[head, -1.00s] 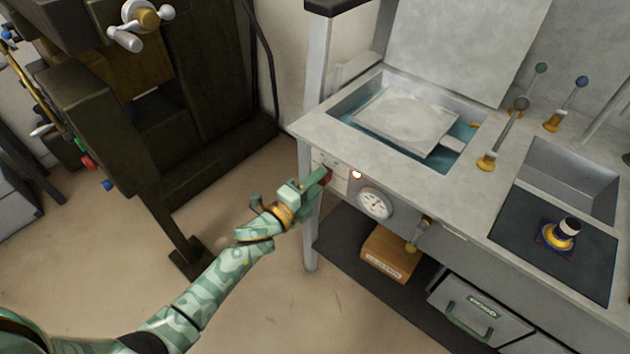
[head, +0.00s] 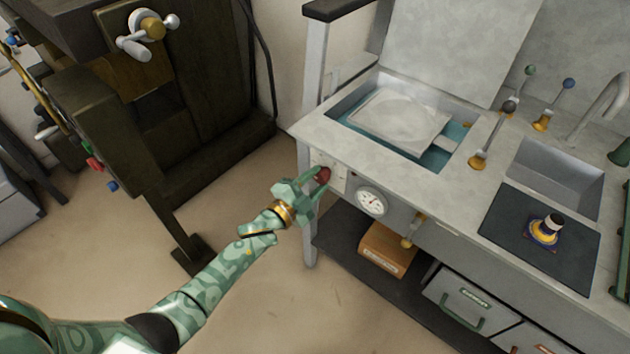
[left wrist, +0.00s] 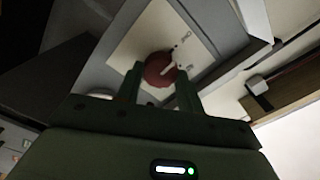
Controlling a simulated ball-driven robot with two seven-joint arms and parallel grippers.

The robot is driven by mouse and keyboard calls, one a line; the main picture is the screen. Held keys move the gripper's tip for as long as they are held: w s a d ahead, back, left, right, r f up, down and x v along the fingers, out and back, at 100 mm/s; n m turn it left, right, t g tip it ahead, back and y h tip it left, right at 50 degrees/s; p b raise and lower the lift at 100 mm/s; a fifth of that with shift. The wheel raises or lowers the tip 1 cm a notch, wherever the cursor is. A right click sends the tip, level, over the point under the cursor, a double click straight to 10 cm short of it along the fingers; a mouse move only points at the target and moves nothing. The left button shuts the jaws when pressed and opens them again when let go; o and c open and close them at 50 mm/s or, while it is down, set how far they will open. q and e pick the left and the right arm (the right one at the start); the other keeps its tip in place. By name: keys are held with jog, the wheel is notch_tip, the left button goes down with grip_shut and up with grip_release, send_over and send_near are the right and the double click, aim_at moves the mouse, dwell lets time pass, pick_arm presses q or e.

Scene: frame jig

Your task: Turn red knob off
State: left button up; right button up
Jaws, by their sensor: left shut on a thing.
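The red knob (head: 323,175) is on a pale plate on the front panel of the grey bench, left of the round gauge. In the left wrist view the knob (left wrist: 160,70) is round with a white pointer line, tilted toward the upper right of the picture, where small marks sit on the plate. My left gripper (head: 319,180) is at the knob, its green fingers on either side of it. In the left wrist view the fingers (left wrist: 158,88) are shut on the knob and hide part of its edges. My right gripper is not in view.
The gauge (head: 371,202) and a brass-handled valve (head: 412,232) are right of the knob. A bench leg (head: 312,235) stands just below left. A cardboard box (head: 388,250) is on the lower shelf. A dark machine (head: 150,110) stands at left; open floor lies between.

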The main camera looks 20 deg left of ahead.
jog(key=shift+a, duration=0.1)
pick_arm(q)
jog(key=o, duration=1)
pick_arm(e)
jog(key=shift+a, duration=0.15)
pick_arm(q)
jog(key=p+v, duration=0.4)
jog(key=v, duration=1.2)
jog(key=shift+s, duration=0.2)
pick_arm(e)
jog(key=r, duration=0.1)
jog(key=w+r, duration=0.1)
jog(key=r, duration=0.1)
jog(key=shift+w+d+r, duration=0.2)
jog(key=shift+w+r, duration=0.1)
pick_arm(q)
jog(key=shift+a, duration=0.1)
